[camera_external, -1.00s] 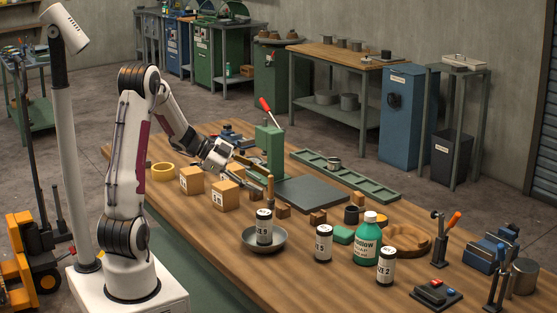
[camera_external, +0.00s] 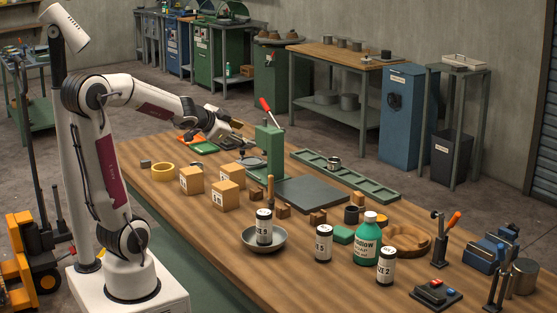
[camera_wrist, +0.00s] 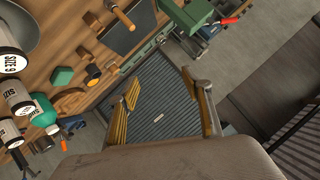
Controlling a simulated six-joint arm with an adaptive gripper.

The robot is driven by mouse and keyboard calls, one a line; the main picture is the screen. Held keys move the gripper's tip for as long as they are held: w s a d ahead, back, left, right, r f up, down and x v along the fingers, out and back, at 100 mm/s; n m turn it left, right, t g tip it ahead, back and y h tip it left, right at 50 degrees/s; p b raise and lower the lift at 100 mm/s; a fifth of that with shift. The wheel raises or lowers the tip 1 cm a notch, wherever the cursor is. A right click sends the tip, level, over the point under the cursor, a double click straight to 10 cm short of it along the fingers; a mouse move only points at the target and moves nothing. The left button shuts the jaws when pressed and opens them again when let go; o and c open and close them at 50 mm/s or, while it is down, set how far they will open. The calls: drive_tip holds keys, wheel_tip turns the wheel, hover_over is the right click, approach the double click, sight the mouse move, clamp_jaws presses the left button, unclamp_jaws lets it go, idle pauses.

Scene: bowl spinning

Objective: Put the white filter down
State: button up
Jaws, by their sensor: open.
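No thing in view is clearly a white filter. Canisters also show at the left edge of the wrist view (camera_wrist: 18,97). My gripper (camera_external: 236,132) is raised above the table's far side near the green press, well away from them. In the wrist view its yellowish fingers (camera_wrist: 166,112) are apart with nothing held between them.
The green press (camera_external: 268,152) with a red-handled lever stands close to my gripper. Cardboard boxes (camera_external: 229,195), a yellow tape roll (camera_external: 163,172) and a green bottle (camera_external: 367,242) are on the table. The wooden table (camera_external: 215,250) is bare along its near left side.

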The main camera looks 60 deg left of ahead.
drive_tip(key=s+d+f+n+g+h, duration=0.1)
drive_tip(key=s+d+f+g, duration=0.1)
drive_tip(key=s+d, duration=0.3)
drive_tip(key=s+d+f+n+g+h, duration=0.1)
drive_tip(key=s+d, duration=0.4)
drive_tip(key=s, duration=0.6)
drive_tip(key=s+d+f+n+g+h, duration=0.1)
drive_tip(key=s+d+f+g, duration=0.2)
drive_tip(key=s, duration=0.4)
drive_tip(key=shift+s+d+f+n+h, duration=0.3)
drive_tip(key=shift+s+d+f+h, duration=0.1)
drive_tip(key=shift+d+f, duration=0.55)
idle(2.2)
